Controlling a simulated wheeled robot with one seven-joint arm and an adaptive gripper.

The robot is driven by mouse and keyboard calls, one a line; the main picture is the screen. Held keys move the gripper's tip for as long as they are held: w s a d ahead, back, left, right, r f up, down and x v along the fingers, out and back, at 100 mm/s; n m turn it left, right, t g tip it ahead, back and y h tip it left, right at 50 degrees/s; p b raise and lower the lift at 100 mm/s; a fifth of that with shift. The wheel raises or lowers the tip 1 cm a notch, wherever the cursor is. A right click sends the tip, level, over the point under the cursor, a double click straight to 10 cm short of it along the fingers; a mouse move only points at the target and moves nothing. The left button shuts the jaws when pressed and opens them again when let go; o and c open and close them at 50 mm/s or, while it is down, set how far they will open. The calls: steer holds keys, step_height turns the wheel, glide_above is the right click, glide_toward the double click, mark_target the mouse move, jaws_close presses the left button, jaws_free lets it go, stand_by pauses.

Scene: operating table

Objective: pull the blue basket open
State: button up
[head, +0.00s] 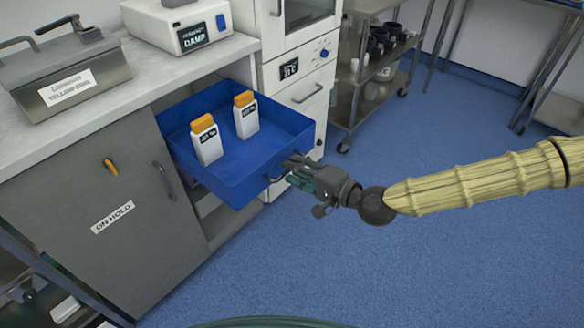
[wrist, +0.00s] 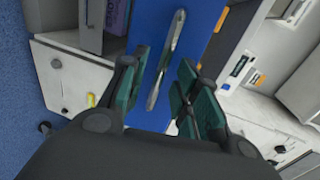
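The blue basket (head: 240,172) is drawn out from the opening under the counter, over the floor. Two white bottles with orange caps stand in it, one left (head: 206,141) and one right (head: 246,116). Its metal handle (head: 275,178) is on the front face. My gripper (head: 292,172) is at that front face, reaching in from the right. In the wrist view the blue front (wrist: 207,25) fills the upper middle, and the handle (wrist: 177,28) runs between the two fingers of my gripper (wrist: 164,72). The fingers are apart, with gaps beside the handle; whether either touches it is unclear.
A grey cabinet door (head: 110,210) marked "ON HOLD" is left of the basket. A white oven-like unit (head: 300,95) stands close behind its right side. A metal cart (head: 365,75) is at the back. The blue floor (head: 400,260) in front is clear.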

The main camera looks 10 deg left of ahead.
steer(key=v, duration=1)
steer(key=shift+f, duration=0.15)
stand_by(0.4)
steer(key=s+d+f+n+g+h, duration=0.1)
steer(key=s+d+f+g+h, duration=0.1)
steer(key=s+f, duration=0.55)
steer(key=s+d+f+g+h, duration=0.15)
steer(key=s+f, duration=0.25)
steer(key=f, duration=0.6)
steer(key=s+d+f+n+g+h, duration=0.1)
steer(key=s+d+f+g+h, duration=0.15)
steer(key=s+f, duration=0.4)
steer(key=s+d+f+n+h, duration=0.1)
steer(key=s+d+f+h, duration=0.3)
steer(key=d+f, duration=0.4)
steer(key=s+d+f+n+h, duration=0.2)
steer(key=s+d+h, duration=0.2)
steer(key=d, duration=0.8)
step_height(320, 180, up, 18)
steer(key=p, duration=1.8)
steer(key=shift+d+r+g+p, duration=0.2)
steer(key=shift+d+g+p, duration=0.05)
steer(key=shift+g+p, duration=0.15)
steer(key=shift+w, duration=0.1)
